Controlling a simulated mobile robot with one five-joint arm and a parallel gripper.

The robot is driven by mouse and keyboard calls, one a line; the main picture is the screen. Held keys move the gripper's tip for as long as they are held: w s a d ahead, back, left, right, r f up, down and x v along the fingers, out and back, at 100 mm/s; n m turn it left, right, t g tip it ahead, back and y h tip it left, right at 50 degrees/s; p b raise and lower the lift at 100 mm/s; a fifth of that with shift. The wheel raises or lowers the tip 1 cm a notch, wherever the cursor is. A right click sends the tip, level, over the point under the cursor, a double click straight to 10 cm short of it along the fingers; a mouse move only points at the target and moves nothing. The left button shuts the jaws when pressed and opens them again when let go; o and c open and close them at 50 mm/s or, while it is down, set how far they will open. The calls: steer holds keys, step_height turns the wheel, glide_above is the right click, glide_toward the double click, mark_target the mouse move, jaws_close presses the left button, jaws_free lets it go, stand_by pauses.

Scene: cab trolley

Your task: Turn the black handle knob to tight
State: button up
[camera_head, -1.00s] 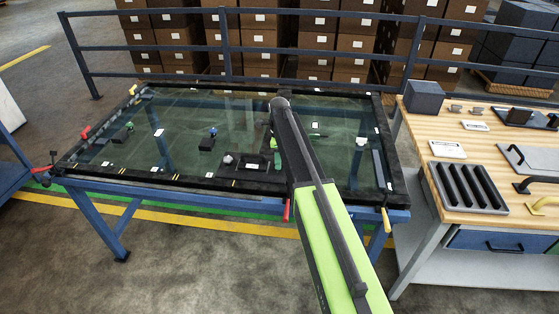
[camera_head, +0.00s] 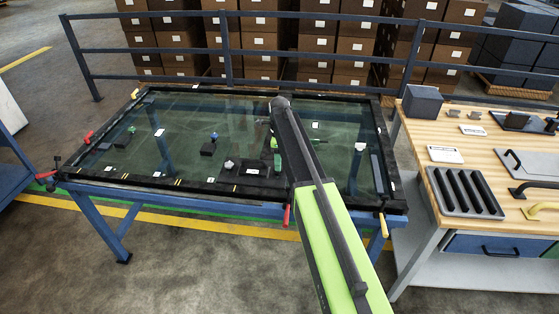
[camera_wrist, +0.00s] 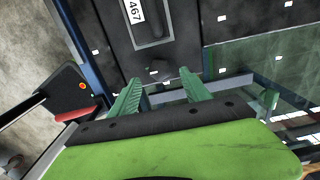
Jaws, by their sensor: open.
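My gripper (camera_wrist: 158,76) shows in the wrist view with two green fingers apart and nothing between them. A black plate (camera_wrist: 178,52) with a "467" label and a recessed dark bar lies beyond the fingertips in the wrist view. In the head view, a glass-topped table (camera_head: 120,180) with a black frame carries small dark blocks, a blue knob (camera_head: 214,136) and a pale knob (camera_head: 228,163). I cannot tell for certain which part is the black handle knob, or its setting.
Red handle (camera_head: 287,214) and yellow handle (camera_head: 384,224) stick out at the table's front. A wooden workbench (camera_head: 480,140) with trays stands at right. A blue rail (camera_head: 230,80) and stacked boxes (camera_head: 315,55) are behind. Floor in front is clear.

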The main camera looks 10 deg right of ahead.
step_height(320, 180, up, 14)
steer(key=p, duration=1.2)
steer(key=shift+p, duration=0.3)
steer(key=s+f+n+b, duration=0.2)
steer(key=s+n, duration=0.9)
steer(key=s, duration=0.3)
steer(key=s+f+n+b, duration=0.2)
steer(key=s+n+b, duration=0.1)
steer(key=s+n, duration=0.7)
steer(key=s, duration=0.4)
steer(key=shift+d+f+n, duration=0.3)
steer(key=shift+f+n, duration=0.1)
